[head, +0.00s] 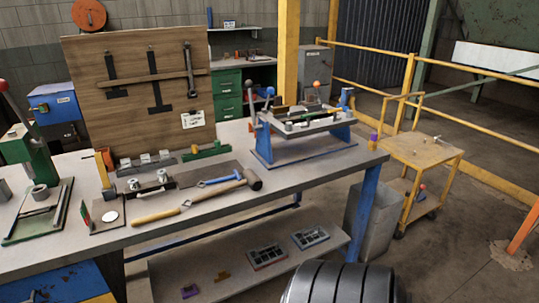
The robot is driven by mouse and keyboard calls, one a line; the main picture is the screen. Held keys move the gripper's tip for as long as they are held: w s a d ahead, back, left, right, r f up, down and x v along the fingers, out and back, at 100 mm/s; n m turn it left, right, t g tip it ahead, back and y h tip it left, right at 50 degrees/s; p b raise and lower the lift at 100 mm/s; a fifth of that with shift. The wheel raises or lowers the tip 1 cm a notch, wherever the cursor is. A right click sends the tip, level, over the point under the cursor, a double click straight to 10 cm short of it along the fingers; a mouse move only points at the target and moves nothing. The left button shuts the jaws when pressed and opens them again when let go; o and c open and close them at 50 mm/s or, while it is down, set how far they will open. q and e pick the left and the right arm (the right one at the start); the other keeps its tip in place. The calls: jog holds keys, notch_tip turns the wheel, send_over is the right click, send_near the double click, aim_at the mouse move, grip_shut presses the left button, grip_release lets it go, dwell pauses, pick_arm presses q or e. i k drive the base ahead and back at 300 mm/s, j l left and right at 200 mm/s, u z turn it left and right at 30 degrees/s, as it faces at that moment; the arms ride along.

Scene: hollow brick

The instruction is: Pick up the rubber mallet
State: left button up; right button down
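The rubber mallet (216,192) lies flat near the front edge of the grey workbench (300,177). Its dark head (254,179) points right and its light wooden handle runs left. A tool with a yellow handle (156,216) lies by the left end of the mallet handle. A blue-handled tool (219,179) lies just behind the mallet. Neither of my grippers is in view.
A blue-framed fixture (303,140) stands on the bench at the right. A wooden tool board (140,95) rises behind. A green press (35,160) stands at the left. A yellow cart (422,152) stands right of the bench. The bench front edge right of the mallet is clear.

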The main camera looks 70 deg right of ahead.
aim_at(250, 179)
jog(key=z, duration=1.85)
